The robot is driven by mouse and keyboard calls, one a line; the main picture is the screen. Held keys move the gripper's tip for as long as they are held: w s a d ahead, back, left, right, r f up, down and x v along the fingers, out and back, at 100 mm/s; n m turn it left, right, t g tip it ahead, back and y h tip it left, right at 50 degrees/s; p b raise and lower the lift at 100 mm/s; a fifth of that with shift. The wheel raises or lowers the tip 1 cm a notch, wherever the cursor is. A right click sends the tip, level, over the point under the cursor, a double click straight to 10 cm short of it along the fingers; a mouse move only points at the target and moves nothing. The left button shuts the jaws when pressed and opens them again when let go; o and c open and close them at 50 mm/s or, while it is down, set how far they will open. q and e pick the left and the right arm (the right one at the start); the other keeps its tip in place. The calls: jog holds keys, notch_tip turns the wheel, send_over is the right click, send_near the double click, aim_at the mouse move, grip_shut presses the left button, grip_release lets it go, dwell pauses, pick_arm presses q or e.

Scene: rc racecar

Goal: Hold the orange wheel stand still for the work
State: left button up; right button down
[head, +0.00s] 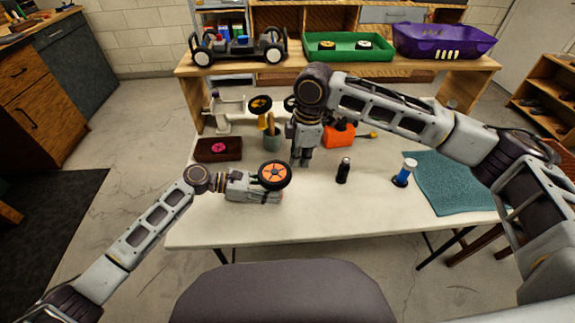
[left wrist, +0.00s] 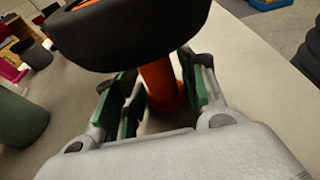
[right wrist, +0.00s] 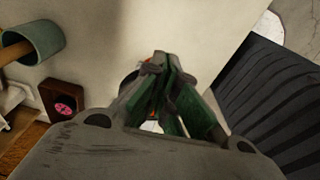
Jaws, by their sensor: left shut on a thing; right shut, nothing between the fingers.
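The orange wheel stand (left wrist: 163,85) shows in the left wrist view as an orange post rising from the table. A black wheel with an orange hub (head: 274,176) sits on top and hides most of the stand in the head view. My left gripper (head: 268,192) is low at the table, its green-padded fingers shut around the post below the wheel. My right gripper (head: 301,160) points down just behind and right of the wheel. Its fingers are shut and empty, and they partly cover a dark round thing in the right wrist view.
A green cup (head: 271,142) and a brown tray (head: 207,153) with a pink piece stand behind. An orange object (head: 339,136) lies behind my right gripper. The front table strip is clear.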

notch_tip(320, 180, up, 12)
jog(key=d, duration=0.1)
jog(key=shift+f, duration=0.2)
dwell(0.3)
pick_arm(q)
jog(key=o, duration=1)
jog(key=shift+o, duration=0.2)
jog(key=shift+a, duration=0.15)
jog(key=v, duration=1.1)
jog(key=shift+a+r, duration=0.15)
jog(key=shift+a, duration=0.2)
jog(key=shift+r, duration=0.15)
pick_arm(e)
jog(key=shift+r, duration=0.1)
pick_arm(q)
notch_tip(320, 180, up, 9)
jog(key=p, duration=0.9)
pick_arm(e)
notch_tip(320, 180, up, 9)
